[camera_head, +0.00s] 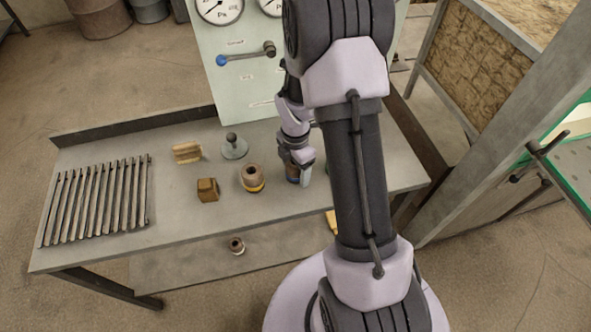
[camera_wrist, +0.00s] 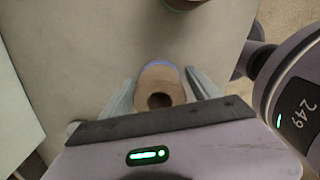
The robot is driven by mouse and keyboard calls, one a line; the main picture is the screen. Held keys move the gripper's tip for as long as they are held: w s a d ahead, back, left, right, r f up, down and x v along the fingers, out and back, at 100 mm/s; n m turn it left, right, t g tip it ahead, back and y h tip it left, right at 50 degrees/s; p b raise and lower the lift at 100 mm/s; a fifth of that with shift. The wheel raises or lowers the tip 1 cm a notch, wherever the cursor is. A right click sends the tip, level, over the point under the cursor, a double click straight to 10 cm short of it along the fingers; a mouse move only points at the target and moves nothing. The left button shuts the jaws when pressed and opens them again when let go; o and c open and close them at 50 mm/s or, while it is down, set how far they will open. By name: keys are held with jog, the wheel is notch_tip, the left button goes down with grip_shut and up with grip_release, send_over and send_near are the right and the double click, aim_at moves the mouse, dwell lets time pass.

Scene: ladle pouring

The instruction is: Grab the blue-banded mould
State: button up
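The blue-banded mould (camera_head: 292,174) stands upright on the grey bench, partly hidden by my gripper and arm. In the wrist view the mould (camera_wrist: 161,92) is a tan cylinder with a round hole in its top and a blue band at its far end. My gripper (camera_wrist: 161,76) is open, with one finger on each side of the mould. A narrow gap seems to show on each side. In the head view my gripper (camera_head: 300,168) is low at the mould, one finger just right of it.
A yellow-banded mould (camera_head: 253,178) stands left of the blue-banded one. Nearby are a brown block (camera_head: 207,190), a brush (camera_head: 187,152) and a grey knobbed piece (camera_head: 234,147). Several bars (camera_head: 97,200) lie at the left. A gauge panel (camera_head: 240,80) rises behind the bench.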

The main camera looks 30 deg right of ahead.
grip_shut()
jog(key=shift+r, duration=0.1)
